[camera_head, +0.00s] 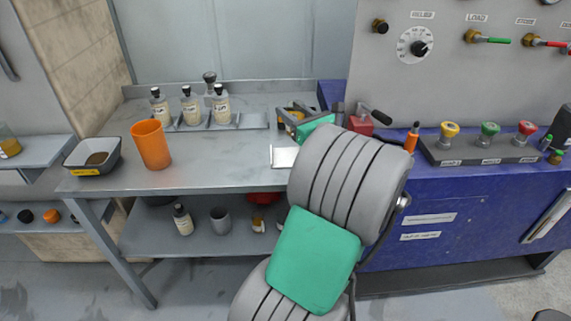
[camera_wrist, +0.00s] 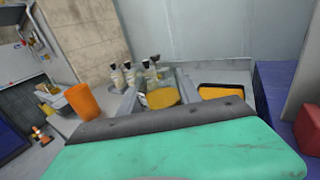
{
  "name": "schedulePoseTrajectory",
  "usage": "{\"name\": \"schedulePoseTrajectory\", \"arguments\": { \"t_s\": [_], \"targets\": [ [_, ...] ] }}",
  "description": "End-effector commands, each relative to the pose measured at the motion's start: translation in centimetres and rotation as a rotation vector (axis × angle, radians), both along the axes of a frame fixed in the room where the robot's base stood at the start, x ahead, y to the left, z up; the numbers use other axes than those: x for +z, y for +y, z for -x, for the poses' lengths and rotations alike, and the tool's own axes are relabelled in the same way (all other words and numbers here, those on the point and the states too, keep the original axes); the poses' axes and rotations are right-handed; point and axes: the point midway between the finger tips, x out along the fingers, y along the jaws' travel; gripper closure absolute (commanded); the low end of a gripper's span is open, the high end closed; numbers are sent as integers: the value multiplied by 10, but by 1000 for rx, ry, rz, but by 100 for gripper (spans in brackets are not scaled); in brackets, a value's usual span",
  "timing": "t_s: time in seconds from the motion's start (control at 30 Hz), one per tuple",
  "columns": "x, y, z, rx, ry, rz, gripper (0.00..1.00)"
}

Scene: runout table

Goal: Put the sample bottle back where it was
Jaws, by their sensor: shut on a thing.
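My gripper (camera_head: 300,117) is mostly hidden behind my arm in the head view, over the right part of the grey table (camera_head: 220,175). In the wrist view my green housing fills the foreground and hides most of the jaws. A round amber-yellow part (camera_wrist: 161,97) shows just beyond it, seemingly held; I take it for the sample bottle, whose outline is mostly hidden. Three pale labelled bottles with dark caps (camera_head: 160,107) (camera_head: 191,106) (camera_head: 221,105) stand upright in a rack (camera_head: 252,121). The rack's right end looks empty.
An orange cup (camera_head: 151,145) and a grey tray (camera_head: 92,158) stand at the table's left. A white sheet (camera_head: 284,157) lies near its front. An orange-and-black object (camera_wrist: 222,92) lies right of the bottles. A blue console (camera_head: 450,205) borders the right. The table's middle front is clear.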

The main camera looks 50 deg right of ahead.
Motion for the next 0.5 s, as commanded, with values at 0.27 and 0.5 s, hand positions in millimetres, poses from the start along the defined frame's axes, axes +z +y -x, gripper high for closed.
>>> {"name": "schedulePoseTrajectory", "arguments": {
  "t_s": [0.27, 0.5],
  "targets": [
    [9, -60, 80, -132, 0, 0, 100],
    [-10, -50, 40, -131, -1, -2, 100]
  ]
}}
